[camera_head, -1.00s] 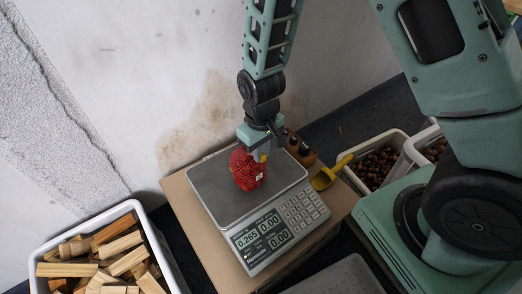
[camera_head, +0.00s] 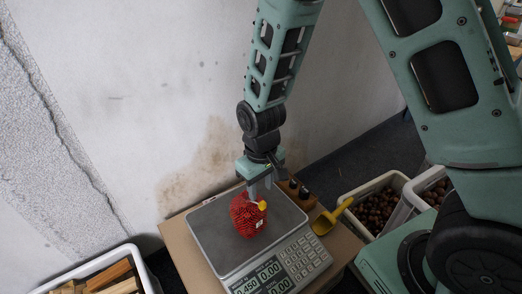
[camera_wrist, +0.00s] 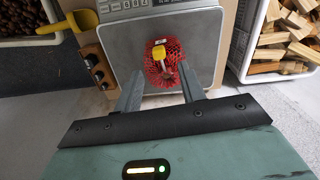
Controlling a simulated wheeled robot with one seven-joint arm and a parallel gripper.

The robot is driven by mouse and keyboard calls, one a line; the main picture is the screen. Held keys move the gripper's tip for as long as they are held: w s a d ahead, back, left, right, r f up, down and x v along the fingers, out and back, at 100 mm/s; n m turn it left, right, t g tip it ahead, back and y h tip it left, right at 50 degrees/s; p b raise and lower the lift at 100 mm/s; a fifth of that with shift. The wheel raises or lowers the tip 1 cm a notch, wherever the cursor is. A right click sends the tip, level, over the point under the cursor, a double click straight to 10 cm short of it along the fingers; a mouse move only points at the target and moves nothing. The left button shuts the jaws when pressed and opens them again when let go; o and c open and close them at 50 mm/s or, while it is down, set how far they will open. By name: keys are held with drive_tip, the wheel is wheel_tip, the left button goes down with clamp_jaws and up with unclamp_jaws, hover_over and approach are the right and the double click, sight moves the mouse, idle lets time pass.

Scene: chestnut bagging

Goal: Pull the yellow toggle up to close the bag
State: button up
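A red net bag (camera_head: 247,217) stands on the metal plate of the scale (camera_head: 215,228). In the wrist view the bag (camera_wrist: 150,70) is seen from above, with a white tag on its top side. The yellow toggle (camera_head: 262,205) sits at the top of the bag; it also shows in the wrist view (camera_wrist: 159,52). My gripper (camera_head: 260,190) points down just above the bag. In the wrist view its fingers (camera_wrist: 159,82) are spread apart, one on each side of the bag's neck, with a gap around it. The neck is partly hidden in the head view.
The scale stands on a brown box or table (camera_head: 178,240). A yellow scoop (camera_head: 328,218) and a wooden block with dark knobs (camera_head: 298,191) lie to its right. Crates of chestnuts (camera_head: 375,208) stand farther right, a crate of wood (camera_head: 118,280) at lower left. A stained wall is behind.

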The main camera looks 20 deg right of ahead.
sight(261, 202)
wheel_tip(261, 202, up, 13)
drive_tip(key=p, duration=0.2)
drive_tip(key=shift+f+p, duration=0.15)
drive_tip(key=shift+p, duration=0.2)
drive_tip(key=s+a+r+n, duration=0.2)
drive_tip(key=s+a+r, duration=0.15)
drive_tip(key=s, duration=0.65)
drive_tip(key=s+a+r+n, duration=0.2)
drive_tip(key=s+r, duration=0.2)
drive_tip(key=s, duration=0.5)
wheel_tip(261, 202, up, 15)
drive_tip(key=p, duration=1.6)
drive_tip(key=shift+w+a+y, duration=0.15)
drive_tip(key=shift+y, duration=0.15)
drive_tip(key=shift+r, duration=0.1)
